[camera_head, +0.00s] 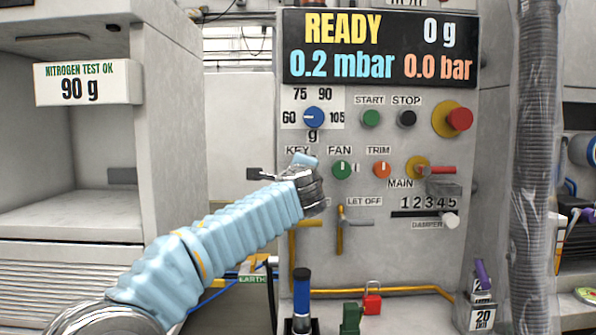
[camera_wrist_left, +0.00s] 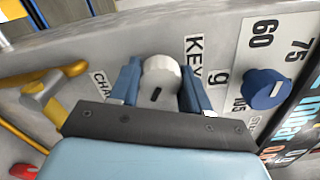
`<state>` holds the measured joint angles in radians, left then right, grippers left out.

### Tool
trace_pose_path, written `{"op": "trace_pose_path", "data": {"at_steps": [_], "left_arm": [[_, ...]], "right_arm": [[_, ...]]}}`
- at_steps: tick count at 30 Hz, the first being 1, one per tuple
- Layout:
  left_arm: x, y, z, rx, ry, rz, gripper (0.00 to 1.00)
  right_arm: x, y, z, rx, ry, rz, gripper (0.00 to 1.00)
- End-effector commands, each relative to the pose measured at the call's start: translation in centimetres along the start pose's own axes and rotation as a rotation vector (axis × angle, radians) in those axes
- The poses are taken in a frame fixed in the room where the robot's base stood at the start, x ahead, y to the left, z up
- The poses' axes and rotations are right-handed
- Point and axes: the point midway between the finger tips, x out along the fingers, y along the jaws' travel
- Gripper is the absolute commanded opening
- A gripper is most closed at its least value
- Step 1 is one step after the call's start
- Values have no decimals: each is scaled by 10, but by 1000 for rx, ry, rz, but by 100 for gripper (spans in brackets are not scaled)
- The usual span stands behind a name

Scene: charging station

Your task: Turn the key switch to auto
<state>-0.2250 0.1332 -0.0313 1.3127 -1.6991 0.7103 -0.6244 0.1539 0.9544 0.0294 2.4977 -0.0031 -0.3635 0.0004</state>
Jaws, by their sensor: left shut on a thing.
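The key switch (camera_wrist_left: 160,72) is a pale grey round knob with a dark slot, seen in the left wrist view beside the KEY label (camera_wrist_left: 194,55). My left gripper (camera_wrist_left: 161,90) has its two blue fingers on either side of the knob and is shut on it. In the head view my left arm comes in from the lower left, and my left gripper (camera_head: 304,170) is at the panel just below the KEY label (camera_head: 297,150). The gripper and wrist hide the key switch there. The switch's position marks cannot be read. My right gripper is not in view.
A blue dial (camera_head: 314,117) sits just above the key area. Green FAN (camera_head: 342,169) and orange TRIM (camera_head: 382,169) knobs are to the right. A display (camera_head: 379,48) reads READY.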

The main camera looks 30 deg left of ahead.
Motion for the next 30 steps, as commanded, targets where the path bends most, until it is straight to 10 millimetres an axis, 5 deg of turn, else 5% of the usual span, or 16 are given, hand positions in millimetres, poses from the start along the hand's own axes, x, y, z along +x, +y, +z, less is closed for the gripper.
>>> {"op": "trace_pose_path", "data": {"at_steps": [9,10,14,24,30], "left_arm": [[0,2,-3,4,4,3,16],[0,2,-3,4,4,3,50],[0,2,-2,3,3,2,70],[-2,1,-1,1,2,0,72],[-34,3,-2,0,3,-2,72]], "right_arm": [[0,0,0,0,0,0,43],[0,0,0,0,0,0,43],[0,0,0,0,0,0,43],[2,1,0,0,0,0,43],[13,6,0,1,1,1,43]]}}
